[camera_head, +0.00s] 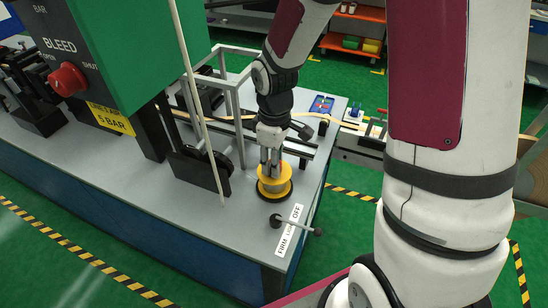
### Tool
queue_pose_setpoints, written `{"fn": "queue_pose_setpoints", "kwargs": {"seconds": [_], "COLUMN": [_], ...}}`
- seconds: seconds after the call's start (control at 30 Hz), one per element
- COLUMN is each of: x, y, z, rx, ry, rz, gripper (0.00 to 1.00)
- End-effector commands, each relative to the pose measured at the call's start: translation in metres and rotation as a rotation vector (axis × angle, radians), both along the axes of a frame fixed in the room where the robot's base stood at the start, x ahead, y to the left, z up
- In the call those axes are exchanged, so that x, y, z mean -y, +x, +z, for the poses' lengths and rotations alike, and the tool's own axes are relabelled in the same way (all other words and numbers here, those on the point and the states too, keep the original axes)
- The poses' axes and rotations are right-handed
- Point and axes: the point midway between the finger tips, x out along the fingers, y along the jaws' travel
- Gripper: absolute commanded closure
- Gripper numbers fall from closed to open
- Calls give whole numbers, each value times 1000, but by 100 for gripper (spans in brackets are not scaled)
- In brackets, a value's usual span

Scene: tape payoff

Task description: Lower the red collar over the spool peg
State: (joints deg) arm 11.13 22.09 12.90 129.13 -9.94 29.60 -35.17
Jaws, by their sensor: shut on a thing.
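My gripper (270,166) points straight down over a yellow spool (275,186) near the right end of the grey bench. The spool stands on a round black base. The fingers are shut on a small reddish thing, the red collar (281,163), of which only a sliver shows beside the fingertips. The fingertips are right at the top of the spool. The spool peg is hidden behind the fingers, and I cannot tell whether the collar is around it or just above it.
A black lever handle (297,225) and a white label (289,231) lie in front of the spool. A black upright plate (202,168) and a thin pale rod stand to its left. A green machine (140,50) with a red knob (67,79) fills the upper left.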

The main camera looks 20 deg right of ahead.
Motion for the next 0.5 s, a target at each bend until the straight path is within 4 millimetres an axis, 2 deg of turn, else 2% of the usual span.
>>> {"fn": "queue_pose_setpoints", "kwargs": {"seconds": [0.23,0.27,0.33,0.5], "x": [0,0,0,0], "y": [0,0,0,0], "z": [-1,-1,-1,-1], "rx": [0,0,0,0], "ry": [0,0,0,0], "rz": [0,0,0,0], "gripper": [98,63,47,46]}}
